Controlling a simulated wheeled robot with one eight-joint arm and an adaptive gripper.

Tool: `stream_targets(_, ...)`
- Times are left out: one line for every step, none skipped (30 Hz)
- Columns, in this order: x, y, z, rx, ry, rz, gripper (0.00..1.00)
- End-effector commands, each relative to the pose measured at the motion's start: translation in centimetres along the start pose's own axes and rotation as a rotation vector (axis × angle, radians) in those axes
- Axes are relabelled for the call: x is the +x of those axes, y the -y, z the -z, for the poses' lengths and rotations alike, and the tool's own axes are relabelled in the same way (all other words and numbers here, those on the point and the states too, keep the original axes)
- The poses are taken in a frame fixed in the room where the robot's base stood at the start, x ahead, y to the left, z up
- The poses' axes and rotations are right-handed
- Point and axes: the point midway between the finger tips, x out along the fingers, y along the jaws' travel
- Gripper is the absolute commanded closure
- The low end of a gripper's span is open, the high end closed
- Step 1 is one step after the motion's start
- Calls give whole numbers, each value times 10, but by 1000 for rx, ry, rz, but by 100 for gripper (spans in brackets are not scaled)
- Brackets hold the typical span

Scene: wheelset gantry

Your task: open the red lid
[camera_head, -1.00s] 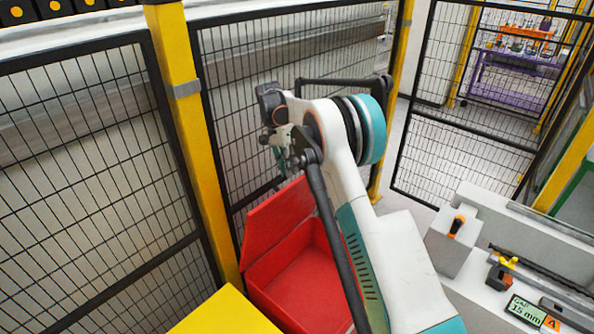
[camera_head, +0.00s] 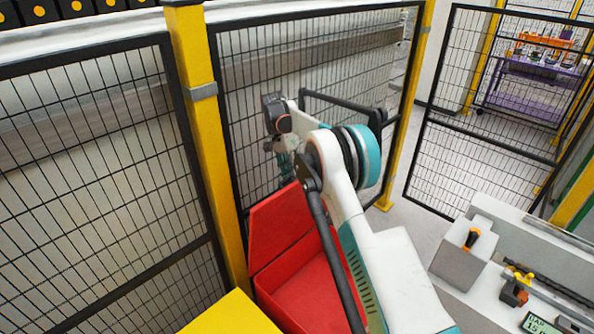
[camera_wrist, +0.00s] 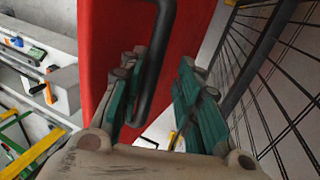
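The red lid (camera_head: 280,226) stands raised and steeply tilted at the back of the red box (camera_head: 305,285), whose inside shows in the head view. In the wrist view the lid (camera_wrist: 105,45) fills the upper middle, with a dark bar handle (camera_wrist: 160,50) on its face. My gripper (camera_wrist: 160,85) has its teal fingers apart, with the handle's end between them, closer to the left finger. A gap shows on the right. Contact with the handle cannot be made out. In the head view my gripper (camera_head: 288,165) is at the lid's upper edge, partly hidden by my arm.
A black mesh fence (camera_head: 265,120) and yellow post (camera_head: 203,130) stand close behind the lid. A yellow surface (camera_head: 232,315) lies in front of the box at the left. A grey bench (camera_head: 530,265) with tools is at the right. Open floor (camera_head: 405,215) shows beyond my arm.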

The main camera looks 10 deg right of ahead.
Motion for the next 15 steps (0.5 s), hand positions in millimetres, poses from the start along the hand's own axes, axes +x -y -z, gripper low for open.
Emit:
stream_targets(0,0,1,0,0,1,67)
stream_targets(-1,-1,1,1,0,0,67)
stream_targets(-1,-2,1,1,0,-1,67)
stream_targets(-2,-2,2,2,0,-1,67)
stream_targets(-2,-3,2,2,0,-2,67)
stream_targets(-3,-3,2,2,0,-2,67)
stream_targets(-3,-3,3,3,0,-3,67)
stream_targets(-3,-4,3,3,0,-3,67)
stream_targets(-4,-4,3,3,0,-3,67)
stream_targets(-4,-4,3,3,0,-4,67)
stream_targets(-5,-5,3,3,0,-4,67)
stream_targets(-7,-6,3,3,0,-4,67)
stream_targets(-9,-6,3,3,0,-4,67)
stream_targets(-12,-7,3,3,0,-4,67)
stream_targets(-16,-9,3,3,0,-4,67)
